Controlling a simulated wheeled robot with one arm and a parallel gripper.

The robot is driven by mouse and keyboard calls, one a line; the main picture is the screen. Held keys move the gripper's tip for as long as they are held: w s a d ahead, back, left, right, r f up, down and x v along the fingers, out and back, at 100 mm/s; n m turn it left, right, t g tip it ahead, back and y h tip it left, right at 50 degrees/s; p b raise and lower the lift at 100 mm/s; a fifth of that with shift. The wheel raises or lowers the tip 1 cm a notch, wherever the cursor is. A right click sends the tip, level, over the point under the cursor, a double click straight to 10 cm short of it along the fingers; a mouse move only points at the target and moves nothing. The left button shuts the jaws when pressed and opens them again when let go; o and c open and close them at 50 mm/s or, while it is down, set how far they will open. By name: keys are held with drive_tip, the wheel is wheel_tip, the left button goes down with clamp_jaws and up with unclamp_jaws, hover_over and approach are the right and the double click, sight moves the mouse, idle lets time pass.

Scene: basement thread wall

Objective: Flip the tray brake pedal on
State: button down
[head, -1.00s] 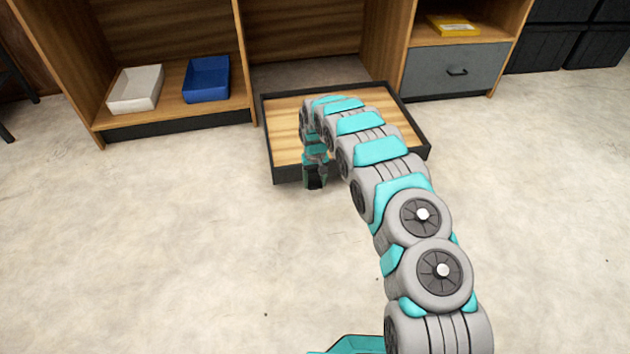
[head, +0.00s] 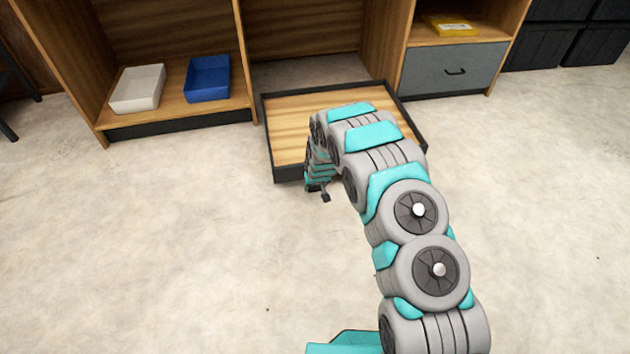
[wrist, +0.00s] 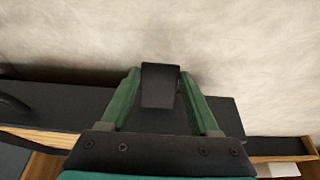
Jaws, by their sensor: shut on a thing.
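The wooden tray (head: 285,130) with a dark rim sits low on the floor, pulled out from the middle bay of the cabinet. My gripper (head: 319,187) is at the tray's front edge, left of its middle. In the wrist view, my gripper's green fingers (wrist: 160,78) are shut on a small black pedal (wrist: 159,88), which lies between their tips. A small dark piece, seemingly the pedal (head: 325,197), shows just in front of the tray in the head view. The pedal's mount is hidden, and I cannot tell its tilt clearly.
A white bin (head: 137,89) and a blue bin (head: 207,79) stand on the left shelf. A grey drawer (head: 452,70) is at the right, under a yellow item (head: 450,26). Black crates (head: 565,45) stand far right. The floor before the tray is clear.

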drive_tip(key=shift+f+t+p, duration=0.35)
drive_tip(key=shift+t+p, duration=0.35)
drive_tip(key=shift+p, duration=0.25)
drive_tip(key=shift+y, duration=0.3)
drive_tip(key=shift+c, duration=0.6)
unclamp_jaws()
drive_tip(key=shift+f, duration=0.1)
drive_tip(key=shift+s, duration=0.1)
drive_tip(key=v, duration=0.7)
drive_tip(key=shift+s+r, duration=0.15)
drive_tip(key=shift+r, duration=0.2)
